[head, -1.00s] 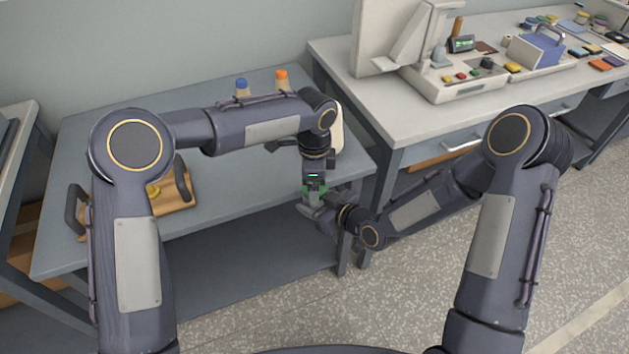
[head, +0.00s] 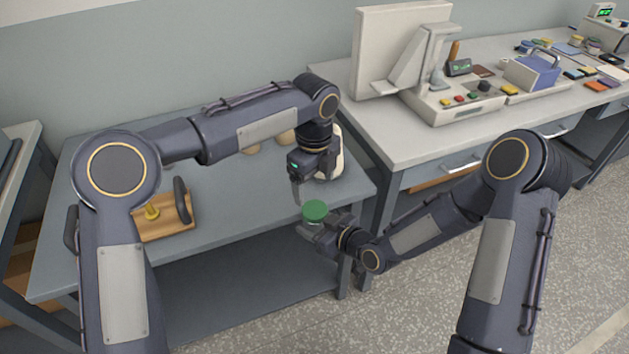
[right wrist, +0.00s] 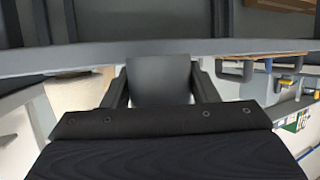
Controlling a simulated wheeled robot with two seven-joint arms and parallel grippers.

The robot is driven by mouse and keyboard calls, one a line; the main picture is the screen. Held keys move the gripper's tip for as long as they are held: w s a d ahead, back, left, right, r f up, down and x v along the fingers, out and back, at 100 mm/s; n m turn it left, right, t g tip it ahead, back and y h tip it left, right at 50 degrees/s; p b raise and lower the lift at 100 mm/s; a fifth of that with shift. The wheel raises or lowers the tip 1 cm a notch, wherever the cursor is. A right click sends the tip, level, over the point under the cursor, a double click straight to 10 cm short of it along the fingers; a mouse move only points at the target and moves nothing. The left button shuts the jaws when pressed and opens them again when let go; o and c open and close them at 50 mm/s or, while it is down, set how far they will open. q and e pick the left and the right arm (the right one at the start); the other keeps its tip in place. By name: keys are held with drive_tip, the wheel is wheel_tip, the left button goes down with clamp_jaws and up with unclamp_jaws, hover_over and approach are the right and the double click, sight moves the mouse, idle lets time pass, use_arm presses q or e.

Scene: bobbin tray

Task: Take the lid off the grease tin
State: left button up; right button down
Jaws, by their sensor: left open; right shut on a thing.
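The grease tin, grey-sided in the right wrist view (right wrist: 160,78), has a flat round green top in the head view (head: 316,211) that looks like its lid. My right gripper (head: 314,226) is shut on the tin's body and holds it upright in front of the table's front edge. In the right wrist view the tin sits between both fingers. My left gripper (head: 311,190) is open and empty, just above and behind the green top, apart from it. Most of the tin's side is hidden in the head view.
The grey table (head: 235,215) carries a wooden tray (head: 165,228) with dark handles and a yellow piece at left. A pale rounded object (head: 331,160) stands behind my left gripper. A workbench (head: 400,145) with a machine stands at right. The table's middle is clear.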

sight(315, 209)
use_arm(q)
drive_tip(key=shift+m, duration=0.3)
drive_tip(key=shift+f, duration=0.35)
wheel_tip(315, 209, down, 7)
drive_tip(key=shift+f, duration=0.1)
drive_tip(key=c, duration=1)
drive_tip(key=n, duration=0.5)
drive_tip(key=shift+r, duration=0.25)
